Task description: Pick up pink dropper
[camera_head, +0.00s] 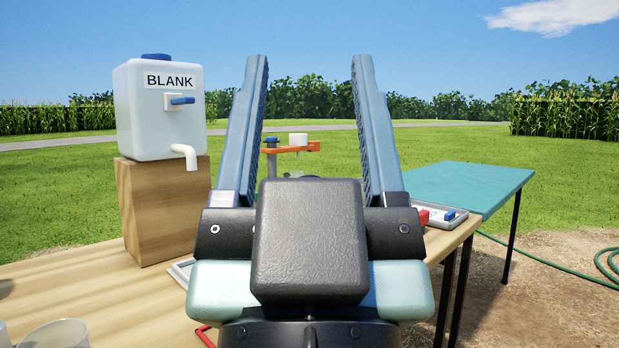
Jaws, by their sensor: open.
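My gripper (310,64) fills the middle of the view. Its two long blue fingers point up and stand wide apart, with nothing between their tips. I cannot make out a pink dropper in this view. My gripper's body hides much of the wooden table (85,275) behind it. A small red piece (422,217) shows just right of my gripper, partly hidden, and I cannot tell what it is.
A white jug labelled BLANK (150,115) stands on a wooden block (165,210) at left. An orange stand (312,146) shows between my fingers. A tray (452,222) lies at the right edge. Clear cups (55,334) stand front left. A teal table (460,185) stands beyond.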

